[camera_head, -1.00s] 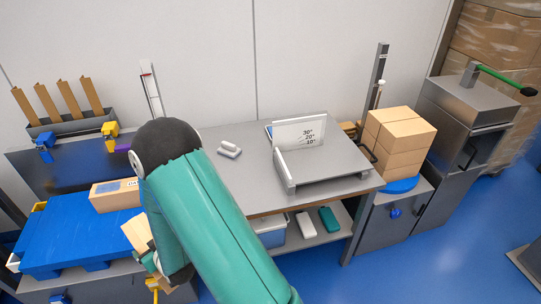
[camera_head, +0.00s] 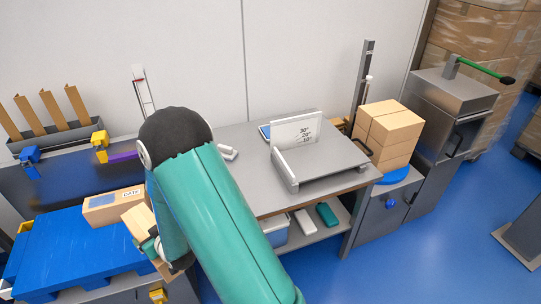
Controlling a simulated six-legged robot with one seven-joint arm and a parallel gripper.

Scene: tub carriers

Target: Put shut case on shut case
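A shut cardboard case (camera_head: 113,206) with a "DATE" label lies on the blue pallet (camera_head: 62,258) at the left. A second, plain cardboard case (camera_head: 137,220) is at my gripper (camera_head: 150,249), beside the labelled case and at the pallet's right edge. It looks tilted, and my gripper lies across it, apparently shut on it. My black and teal arm hides much of the gripper and part of this case. I cannot tell whether the two cases touch.
A grey bench (camera_head: 255,195) with an angled fixture (camera_head: 315,165) stands right of my arm. Several stacked cartons (camera_head: 388,135) stand on a blue round plate (camera_head: 395,176) farther right. A rack with brown strips (camera_head: 50,135) is behind the pallet. Blue floor is open at the right.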

